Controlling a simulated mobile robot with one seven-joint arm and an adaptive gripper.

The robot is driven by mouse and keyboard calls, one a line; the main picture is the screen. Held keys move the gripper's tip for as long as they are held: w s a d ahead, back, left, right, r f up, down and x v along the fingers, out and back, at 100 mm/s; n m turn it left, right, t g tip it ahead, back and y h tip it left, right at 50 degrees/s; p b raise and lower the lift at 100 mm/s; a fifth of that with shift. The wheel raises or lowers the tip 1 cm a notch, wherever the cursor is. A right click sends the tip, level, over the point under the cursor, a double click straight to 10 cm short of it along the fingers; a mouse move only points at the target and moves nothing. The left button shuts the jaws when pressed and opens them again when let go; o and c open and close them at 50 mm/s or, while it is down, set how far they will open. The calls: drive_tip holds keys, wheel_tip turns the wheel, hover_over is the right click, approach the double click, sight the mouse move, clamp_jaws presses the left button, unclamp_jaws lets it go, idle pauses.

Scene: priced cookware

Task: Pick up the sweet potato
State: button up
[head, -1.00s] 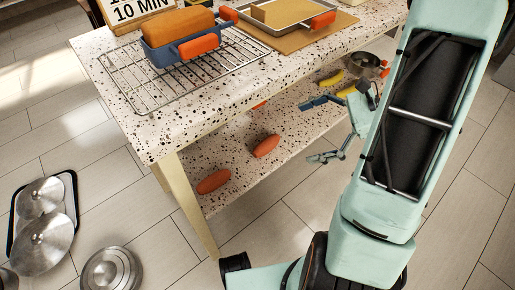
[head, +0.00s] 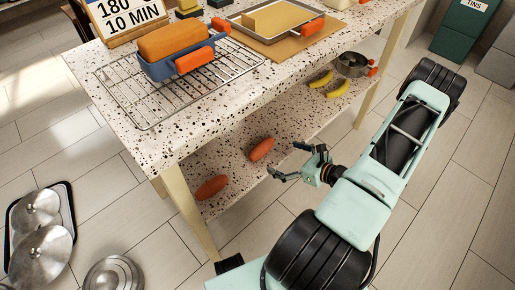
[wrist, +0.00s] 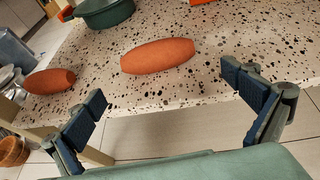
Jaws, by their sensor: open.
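Two orange-brown sweet potatoes lie on the speckled lower shelf (head: 228,165) of the table. One sweet potato (head: 261,149) is nearer my gripper, and the other sweet potato (head: 212,187) is closer to the near table leg. In the wrist view the nearer one (wrist: 158,56) lies ahead, between the lines of the fingers, and the other (wrist: 50,81) is at the left. My gripper (head: 287,161) is open and empty, just outside the shelf edge, to the right of the nearer sweet potato and apart from it.
A green pot (wrist: 104,12) stands deeper on the shelf. Two yellow bananas (head: 338,89) and a metal pan (head: 352,65) are at its far right. The tabletop above holds a wire rack (head: 140,92) and a blue loaf dish (head: 178,66). A pale table leg (head: 190,208) stands at the near corner.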

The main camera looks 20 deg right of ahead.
sight(266, 151)
drive_tip(key=b+x, duration=0.2)
drive_tip(key=x, duration=0.7)
drive_tip(key=shift+a+r, duration=0.1)
drive_tip(key=shift+a, duration=0.05)
drive_tip(key=shift+c, duration=0.4)
drive_tip(key=shift+r, duration=0.1)
drive_tip(key=c, duration=1)
